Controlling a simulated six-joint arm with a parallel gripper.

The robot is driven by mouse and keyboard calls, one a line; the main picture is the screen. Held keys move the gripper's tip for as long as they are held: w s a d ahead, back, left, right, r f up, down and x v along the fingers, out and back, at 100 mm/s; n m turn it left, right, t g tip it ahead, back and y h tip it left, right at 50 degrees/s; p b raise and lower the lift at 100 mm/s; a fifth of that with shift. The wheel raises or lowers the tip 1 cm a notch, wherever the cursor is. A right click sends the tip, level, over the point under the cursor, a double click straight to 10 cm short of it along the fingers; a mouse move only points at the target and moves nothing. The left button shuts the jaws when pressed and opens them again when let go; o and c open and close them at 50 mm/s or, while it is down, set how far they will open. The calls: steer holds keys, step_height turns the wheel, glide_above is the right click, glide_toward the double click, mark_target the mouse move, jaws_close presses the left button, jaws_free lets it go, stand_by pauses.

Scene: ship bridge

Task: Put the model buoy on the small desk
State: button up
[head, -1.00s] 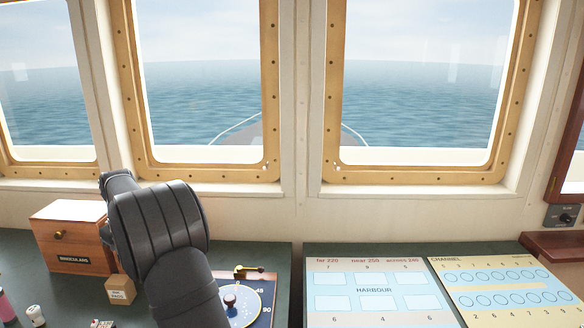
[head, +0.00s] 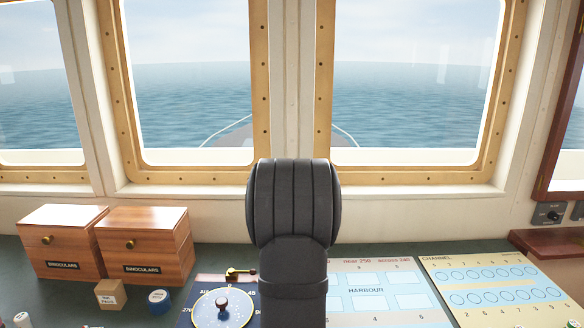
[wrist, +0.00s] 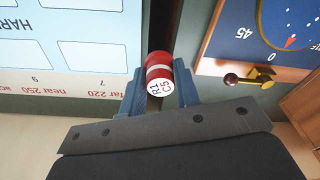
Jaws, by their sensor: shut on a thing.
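My gripper (wrist: 160,74) is shut on a small red cylinder with a white band and a white end marked "R1 C5", the model buoy (wrist: 158,64), in the wrist view. Its blue-grey fingers press on both sides of it, above the dark console near the gap between chart panel and blue dial board. In the head view my arm stands upright in the middle and hides the gripper and the buoy. A reddish-brown wooden ledge (head: 552,243) at the right edge may be the small desk; I cannot tell.
Two wooden binoculars boxes (head: 143,247) stand at the left, with a small cardboard box (head: 110,295) and a blue round item (head: 159,302) in front. The dial board (head: 206,316) lies left of my arm. The harbour chart (head: 375,290) and channel chart (head: 494,288) lie right.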

steer(key=shift+m, duration=0.4)
steer(key=d, duration=0.2)
steer(key=s+d+f, duration=0.1)
steer(key=d, duration=0.4)
steer(key=shift+s+d+f, duration=0.2)
steer(key=shift+d+f, duration=0.05)
steer(key=shift+f, duration=0.15)
